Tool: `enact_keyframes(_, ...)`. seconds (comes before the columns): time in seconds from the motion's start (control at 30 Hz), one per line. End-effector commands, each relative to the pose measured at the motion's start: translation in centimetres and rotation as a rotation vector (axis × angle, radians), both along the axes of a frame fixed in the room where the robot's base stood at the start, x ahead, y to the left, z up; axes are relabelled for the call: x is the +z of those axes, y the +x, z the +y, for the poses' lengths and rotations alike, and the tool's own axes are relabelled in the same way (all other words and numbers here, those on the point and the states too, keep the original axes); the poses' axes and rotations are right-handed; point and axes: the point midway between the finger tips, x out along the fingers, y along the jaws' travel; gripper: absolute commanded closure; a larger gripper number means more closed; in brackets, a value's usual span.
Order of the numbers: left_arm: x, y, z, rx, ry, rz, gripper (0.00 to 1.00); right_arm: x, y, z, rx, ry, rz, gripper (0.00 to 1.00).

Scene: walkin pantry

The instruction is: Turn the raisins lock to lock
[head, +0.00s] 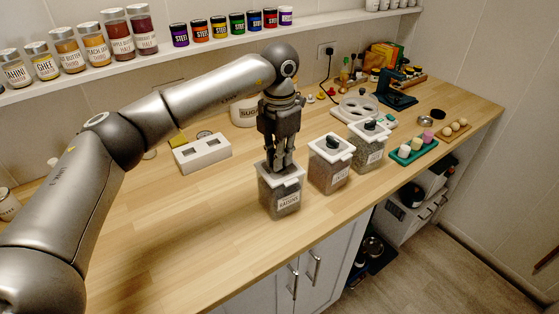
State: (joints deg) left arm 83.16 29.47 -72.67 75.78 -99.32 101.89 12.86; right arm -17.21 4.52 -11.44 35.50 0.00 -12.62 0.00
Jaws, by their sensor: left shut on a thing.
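The raisins container (282,200) is a clear square canister with a white lid and a label reading RAISINS. It stands upright near the counter's front edge. My left gripper (280,168) points straight down onto the top of its lid and is shut on the knob there. The fingers hide the knob, so I cannot tell how far it is turned. My right gripper does not show.
Two similar canisters (331,163) (370,145) with black knobs stand close to the right. A white block with openings (202,152) and a sugar canister (244,112) are behind. The wooden counter (170,245) is clear at the front left. A shelf (150,54) of jars runs above.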

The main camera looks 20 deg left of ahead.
Motion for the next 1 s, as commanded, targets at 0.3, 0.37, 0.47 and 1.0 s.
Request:
enact_keyframes(0.3, 0.0, 0.05, 0.05, -0.147, 0.0, -0.002, 1.0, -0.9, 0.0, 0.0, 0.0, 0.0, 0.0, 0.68)
enact_keyframes(0.37, 0.02, 0.04, 0.05, -0.161, 0.0, -0.002, 1.0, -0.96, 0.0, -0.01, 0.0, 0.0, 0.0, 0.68)
enact_keyframes(0.47, 0.05, 0.04, 0.05, -0.178, 0.0, -0.002, 1.0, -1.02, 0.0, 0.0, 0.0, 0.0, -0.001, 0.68)
enact_keyframes(1.0, 0.07, 0.02, 0.03, -0.189, 0.0, 0.0, 0.81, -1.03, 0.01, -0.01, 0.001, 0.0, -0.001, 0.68)
